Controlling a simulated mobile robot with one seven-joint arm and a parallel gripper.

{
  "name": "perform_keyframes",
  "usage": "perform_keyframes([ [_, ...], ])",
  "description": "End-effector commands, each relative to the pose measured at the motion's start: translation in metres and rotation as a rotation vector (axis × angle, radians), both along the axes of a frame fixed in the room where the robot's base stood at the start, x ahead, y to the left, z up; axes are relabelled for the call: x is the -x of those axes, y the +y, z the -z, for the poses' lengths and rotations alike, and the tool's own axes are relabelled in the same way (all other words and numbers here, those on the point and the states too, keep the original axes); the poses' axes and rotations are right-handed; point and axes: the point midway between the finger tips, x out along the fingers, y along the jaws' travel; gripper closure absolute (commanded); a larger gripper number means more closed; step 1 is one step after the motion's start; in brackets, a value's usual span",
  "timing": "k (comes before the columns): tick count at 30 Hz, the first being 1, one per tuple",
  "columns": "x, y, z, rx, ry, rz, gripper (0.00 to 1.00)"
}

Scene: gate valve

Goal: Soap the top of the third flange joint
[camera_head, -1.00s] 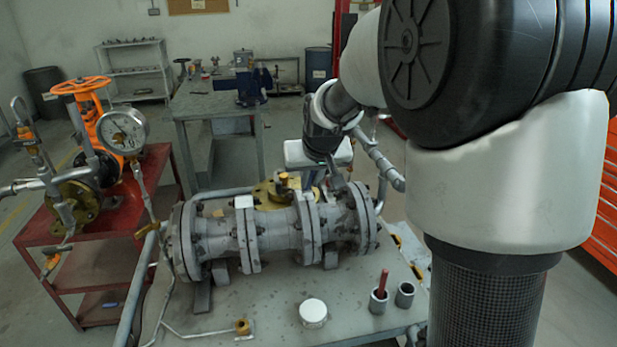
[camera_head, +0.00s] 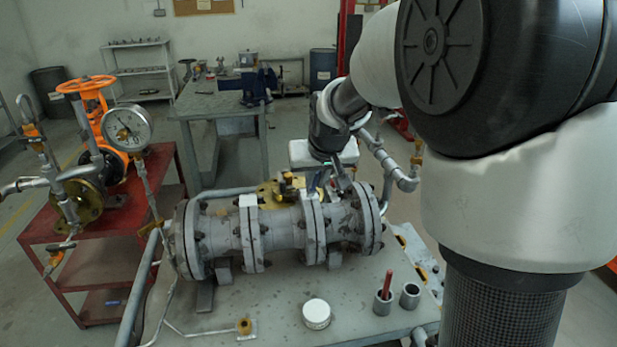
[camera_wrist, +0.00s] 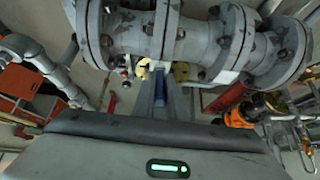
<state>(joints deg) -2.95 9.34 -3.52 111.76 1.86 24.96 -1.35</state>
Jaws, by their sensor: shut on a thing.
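The grey flanged pipe assembly (camera_head: 282,229) lies on the table, with several bolted flange pairs along it. The flange pair right of its middle (camera_head: 314,232) is just below my gripper (camera_head: 333,181). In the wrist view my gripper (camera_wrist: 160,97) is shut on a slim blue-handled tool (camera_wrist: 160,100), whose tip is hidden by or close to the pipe. A white patch sits on top of the left-middle flange pair (camera_head: 248,201); it also shows in the wrist view (camera_wrist: 225,77). A pale area shows near the tool's tip; I cannot tell whether it touches the flange.
A cup with a red-handled tool (camera_head: 384,299), an empty-looking cup (camera_head: 410,295) and a white-topped pot (camera_head: 316,314) stand on the table's front (camera_head: 270,300). A brass fitting (camera_head: 275,194) is behind the pipe. A pressure gauge (camera_head: 127,128) and red cart (camera_head: 115,262) stand left.

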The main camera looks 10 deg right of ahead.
Motion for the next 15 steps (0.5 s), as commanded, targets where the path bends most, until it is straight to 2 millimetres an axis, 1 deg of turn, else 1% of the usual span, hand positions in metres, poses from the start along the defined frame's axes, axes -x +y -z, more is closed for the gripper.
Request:
perform_keyframes([
  [1,-0.004,0.000,0.000,0.000,0.002,0.000,1.00],
  [8,-0.014,0.000,0.001,0.000,0.004,0.000,1.00],
  [15,-0.034,0.000,0.000,0.000,0.005,0.000,1.00],
])
